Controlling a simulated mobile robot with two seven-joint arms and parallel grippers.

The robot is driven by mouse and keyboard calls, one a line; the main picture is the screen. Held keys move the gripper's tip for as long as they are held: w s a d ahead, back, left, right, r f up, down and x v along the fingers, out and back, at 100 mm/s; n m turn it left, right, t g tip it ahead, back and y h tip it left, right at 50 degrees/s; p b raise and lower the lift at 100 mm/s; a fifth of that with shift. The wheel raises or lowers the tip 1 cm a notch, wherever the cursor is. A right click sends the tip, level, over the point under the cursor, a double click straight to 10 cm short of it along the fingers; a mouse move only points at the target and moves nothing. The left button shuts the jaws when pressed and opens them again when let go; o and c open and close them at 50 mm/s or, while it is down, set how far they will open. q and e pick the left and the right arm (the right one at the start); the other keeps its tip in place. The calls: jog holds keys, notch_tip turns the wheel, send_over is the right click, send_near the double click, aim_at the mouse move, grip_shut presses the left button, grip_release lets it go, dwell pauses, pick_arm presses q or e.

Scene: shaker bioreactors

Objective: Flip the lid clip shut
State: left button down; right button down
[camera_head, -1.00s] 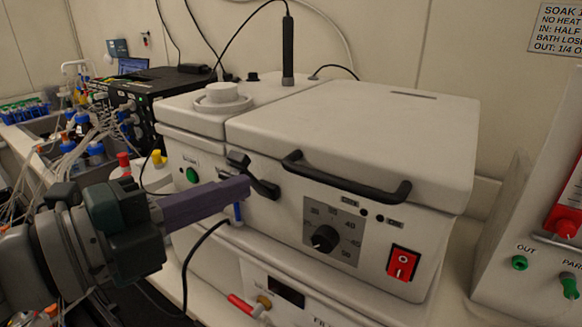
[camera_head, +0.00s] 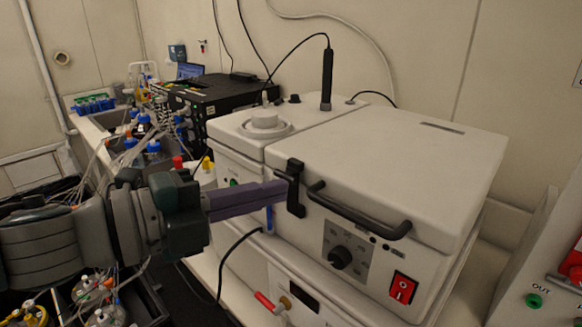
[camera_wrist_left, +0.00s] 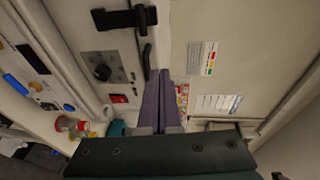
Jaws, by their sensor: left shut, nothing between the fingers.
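The black lid clip (camera_head: 295,190) is on the front of the white bath unit, left of the lid handle. It stands upright across the seam, its upper end at the front edge of the lid (camera_head: 400,165). It also shows in the left wrist view (camera_wrist_left: 125,18). My left gripper (camera_head: 284,192) is shut and empty, its purple fingers pointing right with their tips at the clip's left side in the head view. I cannot tell whether they touch it. The fingers also show in the left wrist view (camera_wrist_left: 163,76). My right gripper is not in view.
The black lid handle (camera_head: 358,212) sticks out right of the clip. Below are a dial (camera_head: 340,258) and a red switch (camera_head: 402,288). A black probe (camera_head: 327,78) stands on top of the unit. Tubes and blue-capped bottles (camera_head: 153,146) crowd the left.

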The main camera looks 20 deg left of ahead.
pick_arm(q)
jog(key=s+a+r+b, duration=0.1)
jog(key=s+a+r, duration=0.3)
jog(key=s+r, duration=0.1)
jog(key=shift+v, duration=0.95)
jog(key=shift+d, duration=0.1)
